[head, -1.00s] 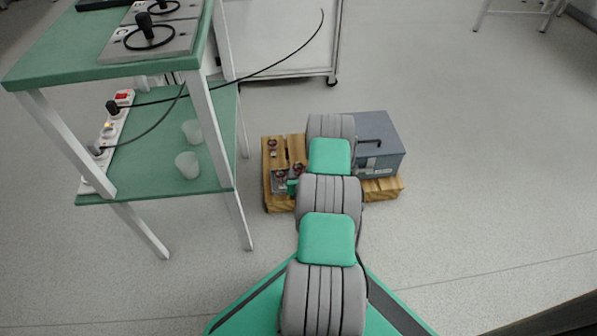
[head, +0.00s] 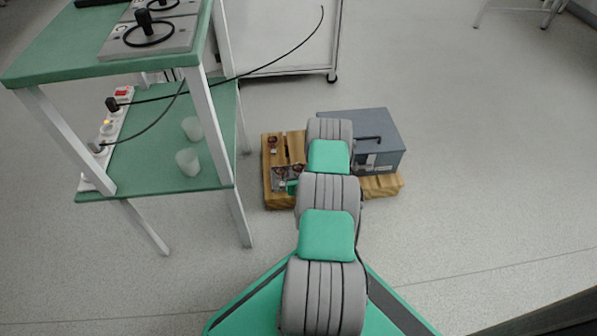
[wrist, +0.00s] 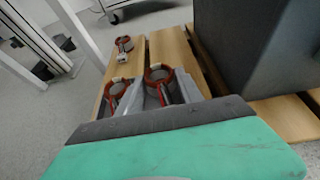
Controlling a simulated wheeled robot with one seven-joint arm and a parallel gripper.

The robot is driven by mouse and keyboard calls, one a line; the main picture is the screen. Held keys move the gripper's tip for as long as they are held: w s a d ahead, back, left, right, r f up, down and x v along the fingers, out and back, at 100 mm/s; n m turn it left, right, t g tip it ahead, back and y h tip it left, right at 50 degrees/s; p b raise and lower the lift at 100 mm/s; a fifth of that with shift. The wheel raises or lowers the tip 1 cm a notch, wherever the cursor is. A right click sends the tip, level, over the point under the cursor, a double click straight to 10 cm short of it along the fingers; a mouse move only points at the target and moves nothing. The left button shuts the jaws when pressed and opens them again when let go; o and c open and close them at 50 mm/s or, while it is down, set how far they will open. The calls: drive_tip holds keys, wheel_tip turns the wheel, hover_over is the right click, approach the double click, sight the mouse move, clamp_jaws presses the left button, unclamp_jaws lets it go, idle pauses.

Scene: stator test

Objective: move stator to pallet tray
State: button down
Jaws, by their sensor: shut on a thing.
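Two stators, a left one (wrist: 115,91) and a right one (wrist: 160,76), with red rings and grey cores, sit close together just ahead of my gripper (wrist: 147,93) in the wrist view. My gripper is shut on a stator there; its green and grey body hides the lower parts, so which one is hard to tell. A third stator (wrist: 123,43) stands farther off on the wooden pallet (wrist: 172,48). In the head view a grey tray (head: 283,184) is partly visible on the pallet (head: 280,202), beside my arm.
A grey-blue case (head: 378,135) with a handle stands on the pallet's right side, close to my arm. A green-topped shelf table (head: 150,165) with cups and a power strip is at left. Open floor lies to the right.

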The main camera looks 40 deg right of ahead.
drive_tip(key=shift+f, duration=0.3)
drive_tip(key=c, duration=0.7)
unclamp_jaws()
drive_tip(key=shift+c, duration=0.2)
drive_tip(key=shift+o, duration=0.2)
drive_tip(key=shift+d, duration=0.1)
drive_tip(key=shift+d, duration=0.1)
drive_tip(key=shift+s, duration=0.1)
